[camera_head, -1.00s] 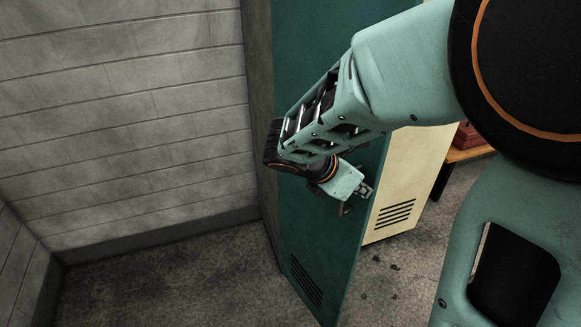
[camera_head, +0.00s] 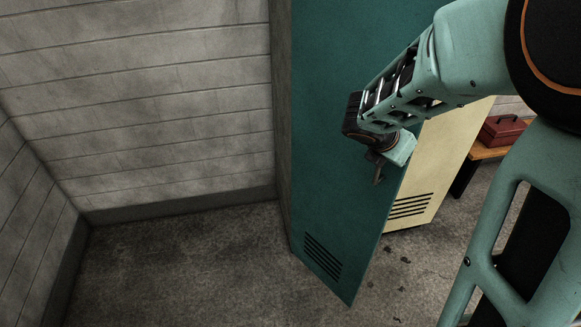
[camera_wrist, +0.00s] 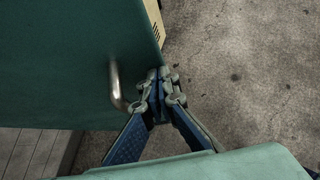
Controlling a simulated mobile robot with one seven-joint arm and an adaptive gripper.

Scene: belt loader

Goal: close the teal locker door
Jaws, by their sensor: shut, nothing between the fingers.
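The teal locker door (camera_head: 330,130) stands ajar in the head view, its free edge on the right swung out toward me. Its vent slots (camera_head: 322,258) are near the bottom. A metal handle (camera_wrist: 117,85) sits near the free edge in the wrist view; in the head view it shows just under my wrist. My gripper (camera_wrist: 160,82) is shut and empty, its tips beside the handle at the door's free edge. Whether the tips touch the door I cannot tell. In the head view the fingers are mostly hidden by my wrist.
A cream locker panel (camera_head: 437,165) with vents is behind the door on the right. A red toolbox (camera_head: 502,130) sits on a wooden bench (camera_head: 484,153) further right. A grey block wall (camera_head: 140,110) is at left. The concrete floor (camera_head: 190,260) before it is clear.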

